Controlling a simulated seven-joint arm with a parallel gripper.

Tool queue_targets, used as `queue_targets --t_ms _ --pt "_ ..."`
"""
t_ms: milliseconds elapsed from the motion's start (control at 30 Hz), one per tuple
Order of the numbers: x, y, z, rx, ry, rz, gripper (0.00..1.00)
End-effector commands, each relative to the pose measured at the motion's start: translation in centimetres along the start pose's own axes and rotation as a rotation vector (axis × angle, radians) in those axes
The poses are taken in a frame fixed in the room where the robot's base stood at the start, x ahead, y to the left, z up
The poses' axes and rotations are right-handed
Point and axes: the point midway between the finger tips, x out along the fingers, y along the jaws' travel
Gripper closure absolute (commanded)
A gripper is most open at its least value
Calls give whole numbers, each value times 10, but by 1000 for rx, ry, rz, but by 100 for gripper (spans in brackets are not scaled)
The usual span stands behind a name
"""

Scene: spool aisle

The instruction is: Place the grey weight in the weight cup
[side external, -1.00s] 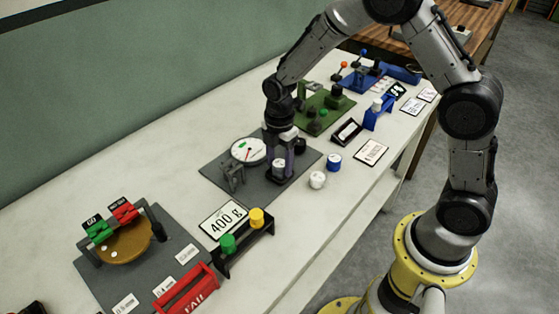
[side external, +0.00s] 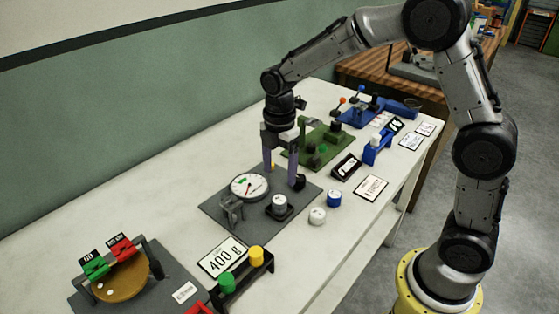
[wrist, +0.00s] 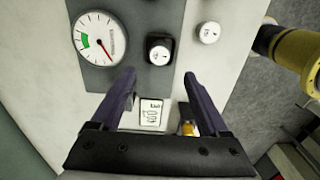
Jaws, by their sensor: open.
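The grey weight (side external: 279,200), a short light-grey cylinder with a marked top, sits upright in the black square weight cup (side external: 280,212) on the dark scale plate. In the wrist view the weight (wrist: 159,52) shows inside the dark rim of the cup (wrist: 149,41). My gripper (side external: 281,177) is open and empty above the plate, its two fingers apart and clear of the weight. In the wrist view the open fingertips of my gripper (wrist: 159,74) lie either side of the line to the cup.
A round dial (side external: 250,186) with a red needle stands beside the cup. A 400 g sign (side external: 222,257) and a rack (side external: 243,282) with green and yellow weights are in front.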

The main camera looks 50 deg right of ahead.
Motion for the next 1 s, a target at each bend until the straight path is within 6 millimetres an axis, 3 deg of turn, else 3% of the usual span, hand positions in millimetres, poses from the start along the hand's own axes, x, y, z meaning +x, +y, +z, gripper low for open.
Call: queue_targets --t_ms 133,367,533,667,800,1000 --pt "-18 1 0 0 0 3 22" --pt "-26 0 0 2 0 1 22" --pt "-47 -16 3 110 5 42 22" --pt "-80 -52 8 344 26 117 22" --pt "-110 -102 15 655 79 207 22" --pt "-126 -175 21 1089 201 316 22"
